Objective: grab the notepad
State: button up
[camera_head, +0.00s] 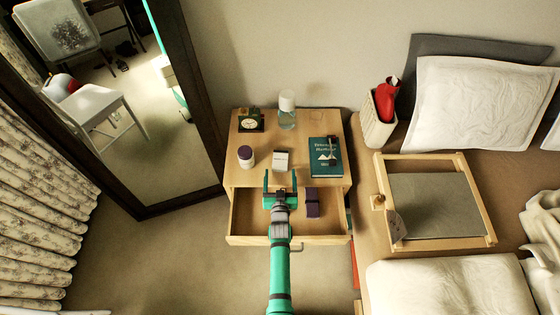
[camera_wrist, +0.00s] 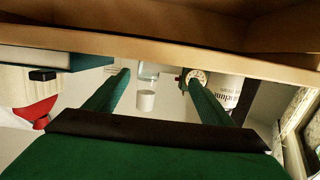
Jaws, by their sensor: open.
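I cannot tell for sure which thing is the notepad. A small white block (camera_head: 282,160) lies near the front edge of the nightstand top (camera_head: 262,135). A dark purple flat item (camera_head: 312,202) with a band across it lies in the open drawer (camera_head: 248,222). My gripper (camera_head: 280,177) is open and empty, above the drawer, left of the purple item and just in front of the white block. In the wrist view my gripper's two fingers (camera_wrist: 157,74) point toward the nightstand edge with a gap between them. The purple item is not visible there.
On the nightstand are a clock (camera_head: 251,121), a bottle with a white cap (camera_head: 287,112), a jar (camera_head: 246,156) and a teal book (camera_head: 320,170). A leaning mirror (camera_head: 190,110) stands at left. The bed holds a wooden-framed tray (camera_head: 488,220).

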aim_at(280, 162)
jog(key=shift+w+f, duration=0.2)
jog(key=shift+w, duration=0.8)
jog(key=shift+w+f, duration=0.2)
jog(key=shift+w, duration=0.75)
jog(key=shift+w+f, duration=0.2)
jog(key=shift+w, duration=0.8)
jog(key=shift+c, duration=0.4)
jog(key=c, duration=1.1)
